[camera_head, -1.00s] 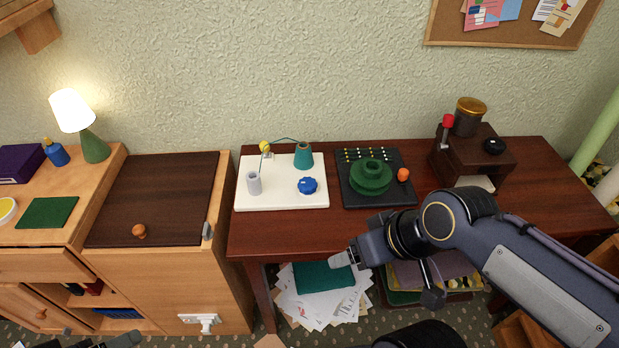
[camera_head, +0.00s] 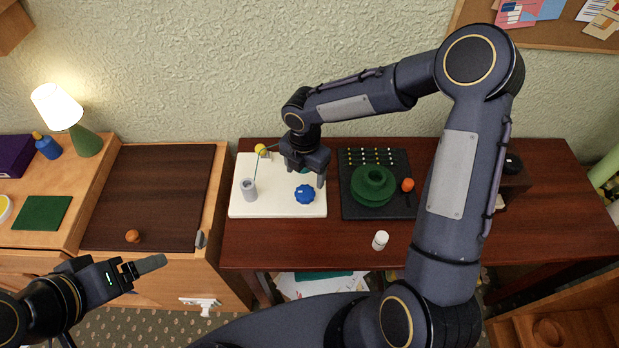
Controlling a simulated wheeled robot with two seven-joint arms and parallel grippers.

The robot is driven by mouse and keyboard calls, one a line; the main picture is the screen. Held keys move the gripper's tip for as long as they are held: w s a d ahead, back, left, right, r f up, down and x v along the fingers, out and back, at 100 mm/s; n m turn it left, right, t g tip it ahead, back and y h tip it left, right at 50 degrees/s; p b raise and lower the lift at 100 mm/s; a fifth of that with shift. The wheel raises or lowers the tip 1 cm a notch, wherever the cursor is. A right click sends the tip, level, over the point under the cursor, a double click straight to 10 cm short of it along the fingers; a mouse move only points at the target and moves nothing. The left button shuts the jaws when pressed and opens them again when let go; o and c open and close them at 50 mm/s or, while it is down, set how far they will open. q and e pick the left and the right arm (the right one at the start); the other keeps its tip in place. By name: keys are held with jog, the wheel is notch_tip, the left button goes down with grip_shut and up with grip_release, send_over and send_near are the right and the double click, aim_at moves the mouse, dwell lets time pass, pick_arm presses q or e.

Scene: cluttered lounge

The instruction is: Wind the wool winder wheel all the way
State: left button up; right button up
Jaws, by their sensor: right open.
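The wool winder is a white board (camera_head: 250,208) on the dark red table. It carries a grey upright spool (camera_head: 249,189), a yellow ball-topped guide (camera_head: 261,149) and a blue lobed knob or wheel (camera_head: 304,194). The teal cone at the back of the board is mostly hidden behind my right gripper. My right gripper (camera_head: 305,176) is open and points down over the board, just behind the blue wheel. I cannot tell whether it touches anything. My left gripper (camera_head: 148,266) is in front of the wooden cabinet, away from the winder; its jaw gap is unclear.
A black board (camera_head: 350,208) with a green stacked wheel (camera_head: 373,186) and an orange knob (camera_head: 407,185) stands right of the winder. A small white cylinder (camera_head: 380,240) is near the table's front edge. My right arm covers much of the table's right side.

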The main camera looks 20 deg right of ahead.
aim_at(306, 191)
notch_tip(306, 191, down, 7)
jog(key=shift+f, duration=0.2)
dwell(0.3)
jog(key=shift+s, duration=0.1)
jog(key=c, duration=1)
